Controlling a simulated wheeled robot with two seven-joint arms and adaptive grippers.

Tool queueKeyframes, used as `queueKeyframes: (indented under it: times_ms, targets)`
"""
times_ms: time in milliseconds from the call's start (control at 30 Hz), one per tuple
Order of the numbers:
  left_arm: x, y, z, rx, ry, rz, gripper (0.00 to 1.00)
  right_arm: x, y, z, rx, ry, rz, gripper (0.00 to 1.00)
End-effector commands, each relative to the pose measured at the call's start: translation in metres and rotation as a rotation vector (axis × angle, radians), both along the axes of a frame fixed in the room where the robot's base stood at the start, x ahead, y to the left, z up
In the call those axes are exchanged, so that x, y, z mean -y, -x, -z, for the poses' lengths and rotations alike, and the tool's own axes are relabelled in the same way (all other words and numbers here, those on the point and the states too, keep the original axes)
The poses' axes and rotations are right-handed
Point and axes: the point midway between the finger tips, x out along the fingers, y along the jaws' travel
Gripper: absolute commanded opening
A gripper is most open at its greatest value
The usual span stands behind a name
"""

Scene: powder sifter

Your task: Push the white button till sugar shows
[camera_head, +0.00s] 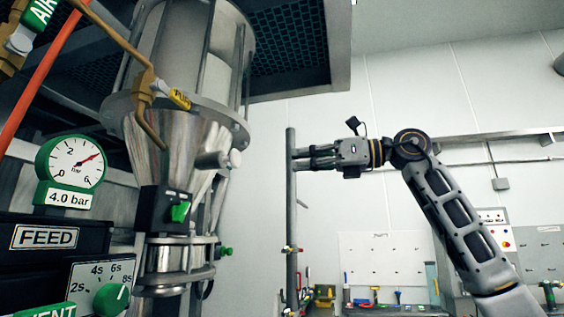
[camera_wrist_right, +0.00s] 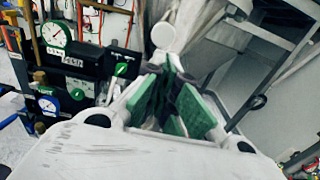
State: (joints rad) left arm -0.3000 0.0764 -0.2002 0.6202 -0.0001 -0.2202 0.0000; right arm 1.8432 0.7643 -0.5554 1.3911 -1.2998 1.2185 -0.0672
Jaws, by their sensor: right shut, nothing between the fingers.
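The white button (camera_head: 218,160) is a round white knob that sticks out from the right side of the metal sifter cone (camera_head: 170,150). My right gripper (camera_head: 298,158) is to its right at about the same height, with a clear gap in the picture. Its fingers are shut, empty and point left. In the right wrist view, the white button (camera_wrist_right: 163,36) shows as a pale disc beyond the green-padded fingers (camera_wrist_right: 166,95). The inside of the sifter is hidden by its metal walls. My left gripper is out of view.
A grey vertical post (camera_head: 291,215) stands at the fingertips; I cannot tell if they touch. A black box with a green switch (camera_head: 180,211) sits below the button. A pressure gauge (camera_head: 75,163) and a FEED panel (camera_head: 45,237) are at left. A dark overhead structure (camera_head: 290,45) hangs above.

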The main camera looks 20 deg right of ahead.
Motion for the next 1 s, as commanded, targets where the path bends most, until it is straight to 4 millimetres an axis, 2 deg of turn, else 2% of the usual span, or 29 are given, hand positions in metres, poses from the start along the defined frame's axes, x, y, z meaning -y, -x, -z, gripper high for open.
queueKeyframes:
  times_ms: [167, 1000]
  targets:
    - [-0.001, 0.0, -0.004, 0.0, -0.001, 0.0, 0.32, -0.012, -0.008, -0.001, -0.001, 0.002, -0.001, 0.0]
    - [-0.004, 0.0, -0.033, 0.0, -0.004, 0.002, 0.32, -0.101, -0.067, -0.002, -0.001, 0.001, -0.002, 0.0]
